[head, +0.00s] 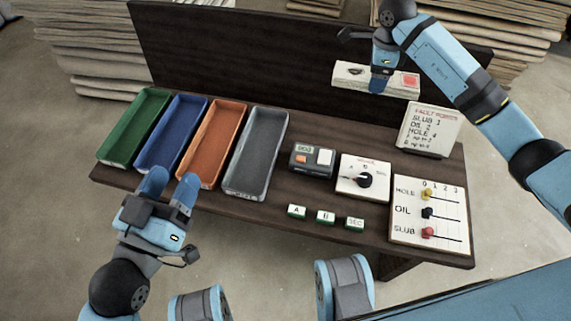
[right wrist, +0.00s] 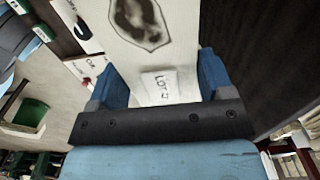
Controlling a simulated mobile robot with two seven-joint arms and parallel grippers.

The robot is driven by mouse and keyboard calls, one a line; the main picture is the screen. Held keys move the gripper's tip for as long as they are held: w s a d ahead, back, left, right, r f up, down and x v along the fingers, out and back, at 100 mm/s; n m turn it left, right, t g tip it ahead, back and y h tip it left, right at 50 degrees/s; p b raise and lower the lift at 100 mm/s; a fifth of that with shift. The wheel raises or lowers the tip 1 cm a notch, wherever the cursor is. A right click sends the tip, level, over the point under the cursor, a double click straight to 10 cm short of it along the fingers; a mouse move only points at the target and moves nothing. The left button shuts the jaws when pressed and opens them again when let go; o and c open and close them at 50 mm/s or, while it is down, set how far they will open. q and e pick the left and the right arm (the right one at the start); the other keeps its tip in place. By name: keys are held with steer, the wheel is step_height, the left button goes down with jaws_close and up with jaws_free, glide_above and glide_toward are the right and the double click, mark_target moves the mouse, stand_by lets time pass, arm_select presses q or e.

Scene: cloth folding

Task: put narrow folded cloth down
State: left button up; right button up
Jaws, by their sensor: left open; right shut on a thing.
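The narrow folded cloth (head: 345,79) is a whitish strip with a red patch at its right end, held in the air above the back right of the table. My right gripper (head: 380,84) is shut on it near its middle. In the right wrist view the cloth (right wrist: 128,62) runs between the two fingers, with a dark outlined stain and a small label reading "LOT". My left gripper (head: 168,187) is open and empty, in front of the blue and orange trays. The cloth's underside is hidden in the head view.
Green (head: 133,128), blue (head: 171,134), orange (head: 210,145) and grey (head: 256,152) trays stand at left. A control box (head: 312,160), dial panel (head: 350,182), slider board (head: 410,226) and written sign (head: 430,130) stand right. A dark panel (head: 230,50) stands behind.

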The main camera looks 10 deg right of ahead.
steer(key=b, duration=0.5)
glide_above(358, 133)
step_height(358, 133, down, 12)
step_height(358, 133, down, 3)
steer(key=shift+f, duration=0.1)
steer(key=shift+f+b, duration=0.4)
steer(key=shift+f, duration=0.05)
step_height(358, 133, down, 4)
steer(key=shift+r+b, duration=0.2)
steer(key=shift+b, duration=0.6)
steer(key=shift+f, duration=0.3)
steer(key=shift+r, duration=0.1)
arm_select(q)
steer(key=f+m, duration=0.1)
steer(key=f, duration=0.1)
steer(key=w+f+m, duration=0.1)
steer(key=f+m+g, duration=0.1)
steer(key=f, duration=0.1)
steer(key=shift+w+a+f, duration=0.35)
